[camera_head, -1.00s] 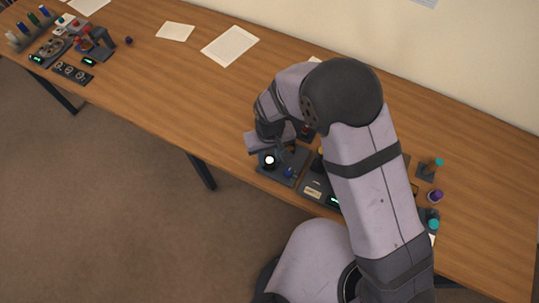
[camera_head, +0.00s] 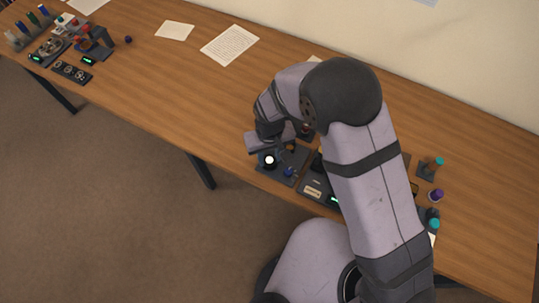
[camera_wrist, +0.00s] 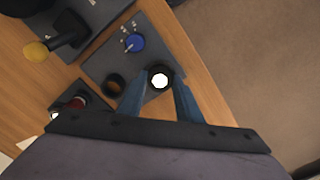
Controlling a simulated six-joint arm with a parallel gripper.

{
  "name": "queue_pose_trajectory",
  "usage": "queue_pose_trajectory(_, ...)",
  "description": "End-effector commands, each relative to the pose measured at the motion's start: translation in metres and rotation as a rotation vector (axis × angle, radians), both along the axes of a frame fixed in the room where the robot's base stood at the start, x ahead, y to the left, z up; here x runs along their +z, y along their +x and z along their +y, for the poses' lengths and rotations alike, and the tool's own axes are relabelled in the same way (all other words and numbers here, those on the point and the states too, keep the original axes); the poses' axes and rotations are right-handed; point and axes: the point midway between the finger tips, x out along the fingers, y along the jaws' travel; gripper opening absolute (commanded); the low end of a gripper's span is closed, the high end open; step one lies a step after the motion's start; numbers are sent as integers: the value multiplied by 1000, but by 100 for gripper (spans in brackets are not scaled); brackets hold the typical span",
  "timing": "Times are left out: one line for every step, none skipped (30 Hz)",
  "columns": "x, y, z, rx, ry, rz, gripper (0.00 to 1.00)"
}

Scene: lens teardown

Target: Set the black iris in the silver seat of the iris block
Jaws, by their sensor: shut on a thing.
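My gripper (camera_wrist: 160,82) reaches over a dark grey block in the wrist view, its two blue fingers on either side of a black ring, which I take for the black iris (camera_wrist: 150,70). It is shut on this ring. A bright white disc (camera_wrist: 160,81) shows through the ring's middle. The grey block (camera_wrist: 105,55), apparently the iris block, also carries a second dark ring (camera_wrist: 114,85) left of the fingers and a blue knob (camera_wrist: 134,43). No silver seat can be made out, and whether the iris touches the block cannot be told. In the head view the block (camera_head: 279,174) lies below my gripper.
A neighbouring dark unit with a yellow knob (camera_wrist: 36,51) stands at the upper left of the wrist view. A small unit with a red part (camera_wrist: 75,103) is close to the left finger. The table edge is near on the right. Paper sheets (camera_head: 230,45) lie far back.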

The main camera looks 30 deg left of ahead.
Motion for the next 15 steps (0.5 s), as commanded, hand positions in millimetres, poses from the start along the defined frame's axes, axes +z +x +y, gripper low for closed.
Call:
queue_pose_trajectory(-1,0,0,0,0,0,12)
queue_pose_trajectory(-1,0,0,0,0,0,12)
queue_pose_trajectory(-2,0,0,0,0,0,12)
queue_pose_trajectory(-2,0,0,0,0,0,12)
queue_pose_trajectory(-2,0,0,0,0,0,12)
queue_pose_trajectory(-3,0,0,0,0,0,12)
queue_pose_trajectory(-3,0,0,0,0,0,12)
queue_pose_trajectory(-3,0,0,0,0,0,12)
queue_pose_trajectory(-4,0,0,0,0,0,12)
queue_pose_trajectory(-4,0,0,0,0,0,12)
queue_pose_trajectory(-4,0,0,0,0,0,12)
queue_pose_trajectory(-5,0,0,0,0,0,12)
queue_pose_trajectory(-5,0,0,0,0,0,12)
queue_pose_trajectory(-6,0,0,0,0,0,12)
queue_pose_trajectory(-6,0,0,0,0,0,12)
